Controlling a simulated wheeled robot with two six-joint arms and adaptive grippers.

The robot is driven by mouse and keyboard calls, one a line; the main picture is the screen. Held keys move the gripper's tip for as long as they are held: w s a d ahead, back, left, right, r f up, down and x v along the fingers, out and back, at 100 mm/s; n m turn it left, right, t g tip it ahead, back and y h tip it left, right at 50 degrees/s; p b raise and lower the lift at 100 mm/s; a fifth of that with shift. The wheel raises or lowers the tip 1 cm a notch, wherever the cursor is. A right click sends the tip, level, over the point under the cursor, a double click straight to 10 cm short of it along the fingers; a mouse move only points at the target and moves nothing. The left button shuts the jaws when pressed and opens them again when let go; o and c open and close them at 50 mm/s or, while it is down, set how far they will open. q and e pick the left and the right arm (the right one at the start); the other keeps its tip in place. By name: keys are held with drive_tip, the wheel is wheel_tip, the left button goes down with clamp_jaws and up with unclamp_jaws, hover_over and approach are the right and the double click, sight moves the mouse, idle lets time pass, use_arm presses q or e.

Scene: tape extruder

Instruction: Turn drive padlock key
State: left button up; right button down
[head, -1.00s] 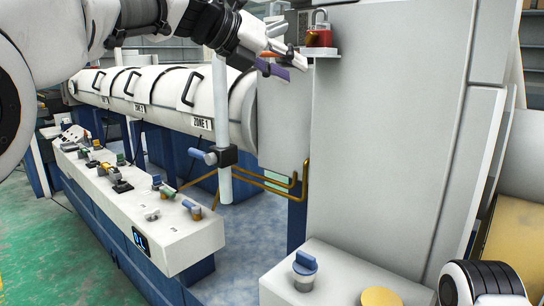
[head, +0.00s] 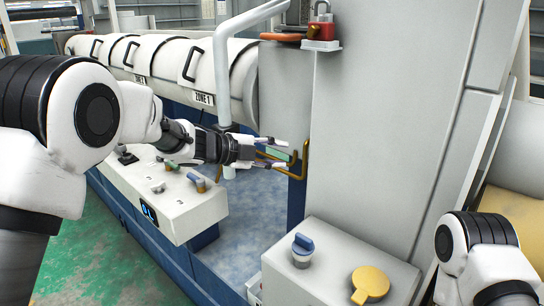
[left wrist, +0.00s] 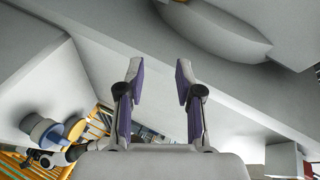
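The padlock (head: 322,28) has a red body and a grey shackle. It sits upright on a small white ledge (head: 321,46) on the tall grey cabinet, at the top of the head view. I cannot make out a separate key on it. My left gripper (head: 283,154) is well below the padlock, in front of the bent brass pipes. Its fingers are spread with nothing between them, as the left wrist view (left wrist: 157,85) also shows. My right arm shows at the lower right of the head view; its gripper is out of view.
A flat orange part (head: 282,37) lies left of the ledge. A white block with a blue knob (head: 303,246) and a yellow disc (head: 370,284) stands below. A control console (head: 170,205) and white barrel (head: 205,70) are at left. The cabinet front (head: 400,130) is bare.

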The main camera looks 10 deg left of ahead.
use_arm(q)
drive_tip(key=f+n, duration=0.1)
drive_tip(key=a+f+n, duration=0.1)
drive_tip(key=f, duration=0.1)
drive_tip(key=shift+s, duration=0.1)
